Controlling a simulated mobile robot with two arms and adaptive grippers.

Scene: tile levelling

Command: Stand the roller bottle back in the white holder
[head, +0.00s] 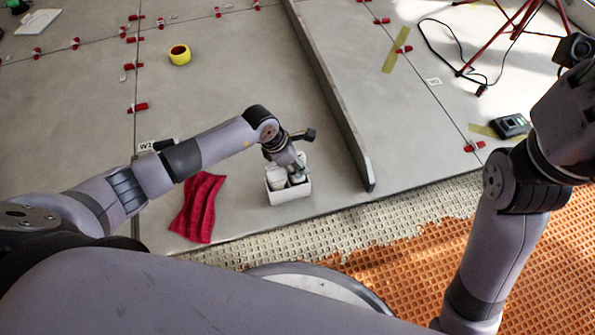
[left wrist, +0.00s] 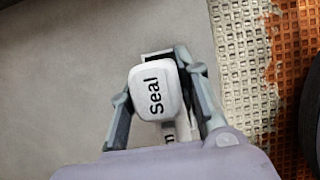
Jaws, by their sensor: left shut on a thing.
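The white holder (head: 290,197) is a small open box on the grey tiles, near the front edge of the tiled area. My left gripper (head: 297,172) is low over the holder, with its fingers at the box opening. In the left wrist view my left gripper (left wrist: 158,98) is shut on the roller bottle (left wrist: 153,92), a white bottle whose top reads "Seal". My right gripper is out of view.
A red cloth (head: 198,207) lies left of the holder. A long upright grey strip (head: 335,95) stands to its right. An orange studded mat (head: 410,255) lies in front.

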